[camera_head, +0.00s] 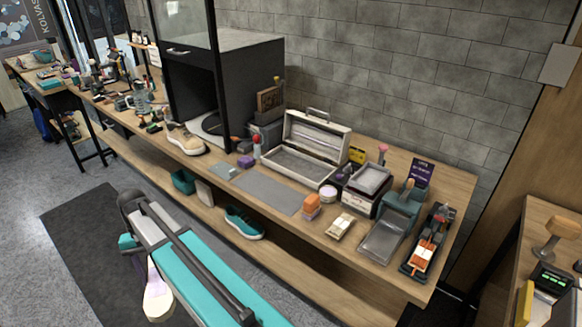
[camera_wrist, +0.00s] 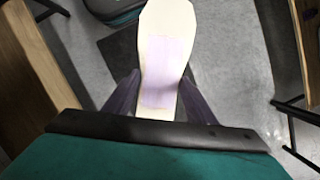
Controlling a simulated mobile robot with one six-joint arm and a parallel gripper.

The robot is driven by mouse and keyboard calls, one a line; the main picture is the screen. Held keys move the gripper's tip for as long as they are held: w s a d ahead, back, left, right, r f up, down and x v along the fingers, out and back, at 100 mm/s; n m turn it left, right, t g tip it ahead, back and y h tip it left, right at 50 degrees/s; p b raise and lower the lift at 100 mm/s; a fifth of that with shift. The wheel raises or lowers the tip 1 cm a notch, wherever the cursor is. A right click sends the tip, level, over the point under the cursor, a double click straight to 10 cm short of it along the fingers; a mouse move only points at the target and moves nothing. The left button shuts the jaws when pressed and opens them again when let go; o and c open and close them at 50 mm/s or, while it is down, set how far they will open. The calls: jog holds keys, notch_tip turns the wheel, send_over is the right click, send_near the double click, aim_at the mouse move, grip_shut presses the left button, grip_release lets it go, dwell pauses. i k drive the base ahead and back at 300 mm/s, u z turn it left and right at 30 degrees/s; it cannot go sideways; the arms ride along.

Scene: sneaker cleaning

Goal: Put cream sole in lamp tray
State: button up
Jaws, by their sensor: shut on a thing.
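The cream sole (camera_head: 158,301) hangs from my gripper (camera_head: 148,268), low over the dark floor mat and in front of the workbench. In the wrist view the cream sole (camera_wrist: 165,22) shows a pale purple patch and lies between the two purple fingers of my gripper (camera_wrist: 157,95), which is shut on it. Its near end is hidden by my gripper's body. An open pale case (camera_head: 290,163) with a raised lid stands at the middle of the bench. It looks like the lamp tray, and its floor appears empty.
The wooden bench (camera_head: 385,275) holds a grey mat (camera_head: 268,191), an orange block (camera_head: 312,207), a grey tray (camera_head: 383,243) and a black cabinet (camera_head: 245,85). A cream sneaker (camera_head: 185,139) stands near the cabinet. A teal shoe (camera_head: 243,223) sits on the lower shelf.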

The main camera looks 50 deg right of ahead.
aim_at(298, 169)
jog(key=i, duration=0.85)
jog(key=z, duration=0.05)
